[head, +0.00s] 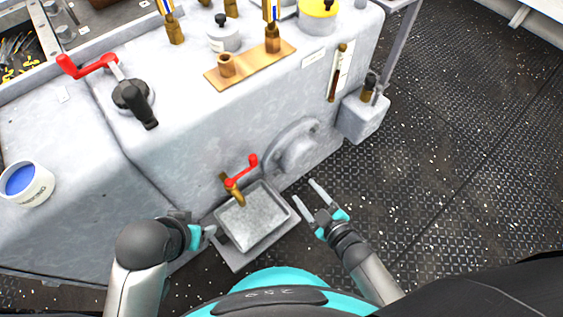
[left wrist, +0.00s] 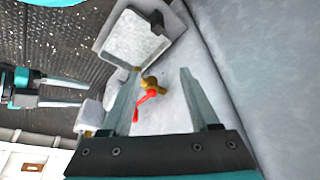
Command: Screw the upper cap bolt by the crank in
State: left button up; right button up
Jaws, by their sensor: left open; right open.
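My left gripper (head: 208,232) is low at the block's front, left of the metal tray and well below the crank. In the left wrist view its fingers (left wrist: 158,72) are apart and empty, with the red-handled brass tap (left wrist: 150,82) showing beyond them. My right gripper (head: 304,190) is open and empty, right of the tray.
The tap (head: 233,187) projects above the grey tray (head: 222,240). A copper plate (head: 245,68) with brass fittings, a yellow-topped tin (head: 318,14) and a blue-filled pot (head: 40,188) stand on the block. A small box (head: 362,118) juts out right. The deck (head: 470,160) is clear.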

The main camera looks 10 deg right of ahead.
jog(key=b, duration=0.5)
send_near(279, 159)
jog(key=w, duration=0.2)
jog(key=shift+w+a+f+b, duration=0.5)
jog(key=shift+w+a+f, duration=0.35)
jog(key=shift+w, duration=0.1)
jog(key=shift+b+x, duration=0.55)
jog(key=shift+x, duration=0.3)
jog(key=shift+w+a+f+b, duration=0.2)
jog(key=shift+w+b, duration=0.15)
jog(key=shift+w, duration=0.2)
pick_arm(q)
jog(key=w+d+r+t+h, duration=0.2)
jog(key=d+r+t+h, duration=0.1)
jog(key=d+t, duration=0.2)
jog(key=w+d+r+t+h, duration=0.2)
jog(key=d+r+t, duration=0.1)
jog(key=d+t, duration=0.3)
jog(key=shift+w+t+h, duration=0.3)
jog(key=shift+t+h, duration=0.1)
jog(key=shift+t, duration=0.1)
pick_arm(e)
jog(key=shift+w+a, duration=0.15)
jog(key=shift+w, duration=0.15)
pick_arm(q)
jog(key=shift+r, duration=0.1)
